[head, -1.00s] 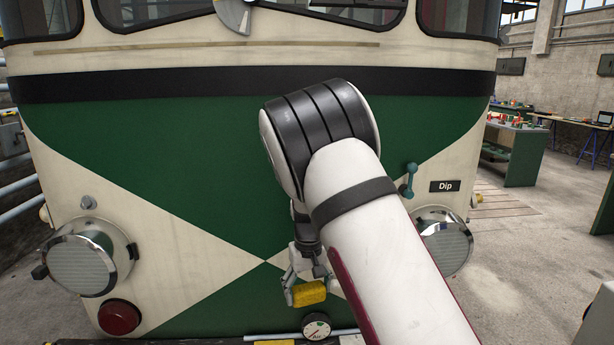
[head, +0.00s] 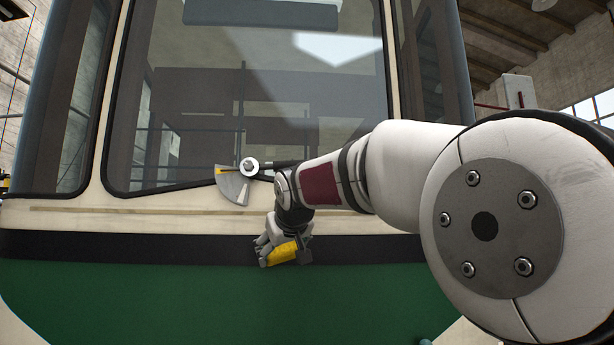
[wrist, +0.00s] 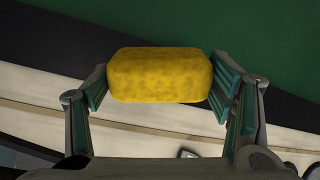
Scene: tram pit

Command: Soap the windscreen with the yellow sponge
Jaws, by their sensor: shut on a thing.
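The yellow sponge (head: 283,253) is held in my gripper (head: 284,256), in front of the black band below the windscreen in the head view. In the wrist view the sponge (wrist: 160,75) sits between the two teal-padded fingers of my gripper (wrist: 160,80). The windscreen (head: 230,110) is the large glass pane above my gripper, with reflections on it. I cannot tell whether the sponge touches the tram front.
A wiper pivot with a grey fan-shaped plate (head: 233,186) sits at the windscreen's lower edge, close to my wrist. A thin trim strip (head: 120,212) crosses the cream panel. The green panel (head: 200,295) lies below.

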